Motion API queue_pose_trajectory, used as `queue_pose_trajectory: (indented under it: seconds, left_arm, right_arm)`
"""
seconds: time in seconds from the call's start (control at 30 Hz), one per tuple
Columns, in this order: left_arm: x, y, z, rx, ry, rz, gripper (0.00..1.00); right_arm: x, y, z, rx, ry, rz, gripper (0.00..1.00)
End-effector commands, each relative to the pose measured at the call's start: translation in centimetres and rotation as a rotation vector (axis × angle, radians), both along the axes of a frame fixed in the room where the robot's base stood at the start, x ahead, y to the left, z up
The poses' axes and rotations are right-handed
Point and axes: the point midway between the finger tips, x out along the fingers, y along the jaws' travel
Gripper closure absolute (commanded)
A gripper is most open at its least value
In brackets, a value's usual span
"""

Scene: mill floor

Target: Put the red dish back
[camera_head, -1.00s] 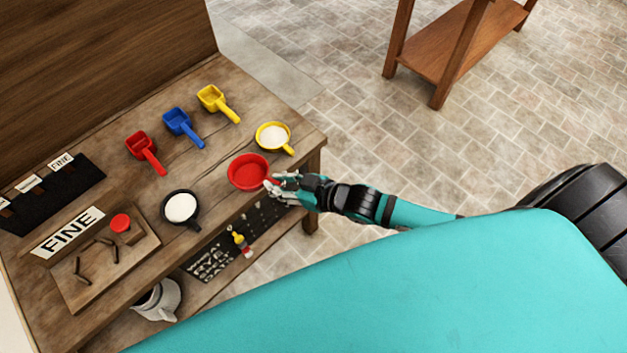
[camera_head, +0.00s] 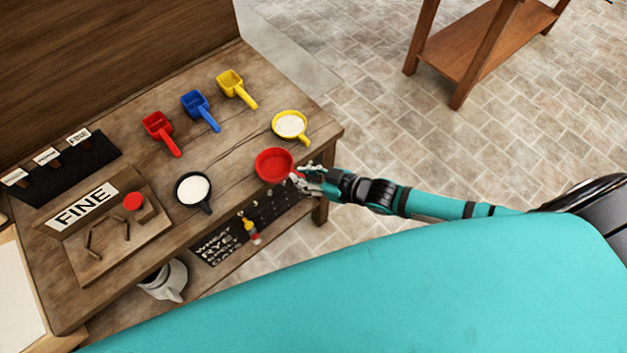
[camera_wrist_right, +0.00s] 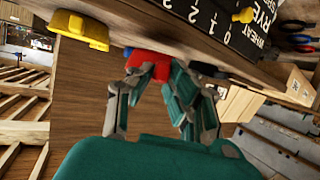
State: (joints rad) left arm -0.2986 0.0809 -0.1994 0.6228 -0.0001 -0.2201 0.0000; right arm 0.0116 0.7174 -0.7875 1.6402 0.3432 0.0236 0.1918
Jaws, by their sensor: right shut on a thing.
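The red dish (camera_head: 275,166) is a shallow round pan, empty inside as seen from above. It shows at the front edge of the wooden bench (camera_head: 245,190), and I cannot tell whether it touches the top. My right gripper (camera_head: 299,181) is shut on its near right side. In the right wrist view a red part of the dish (camera_wrist_right: 150,63) shows between the fingers (camera_wrist_right: 158,95). A yellow dish (camera_head: 290,125) with white powder stands behind it to the right. A black dish (camera_head: 193,190) with white powder stands to its left. My left gripper is not in view.
Red (camera_head: 161,132), blue (camera_head: 199,110) and yellow (camera_head: 236,88) scoops lie in a row behind the dishes. A FINE sign board (camera_head: 86,208) stands at left. A pale jug (camera_head: 165,280) is on the lower shelf. Bare bench lies between scoops and dishes.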

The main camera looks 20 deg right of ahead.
Motion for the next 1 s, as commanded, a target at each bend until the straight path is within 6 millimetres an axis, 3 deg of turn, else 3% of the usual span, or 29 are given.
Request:
queue_pose_trajectory:
  seconds: [1.0]
  left_arm:
    - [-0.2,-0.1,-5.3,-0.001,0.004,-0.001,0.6]
  right_arm:
    - [7.8,6.7,-1.1,0.002,-0.002,0.0,1.0]
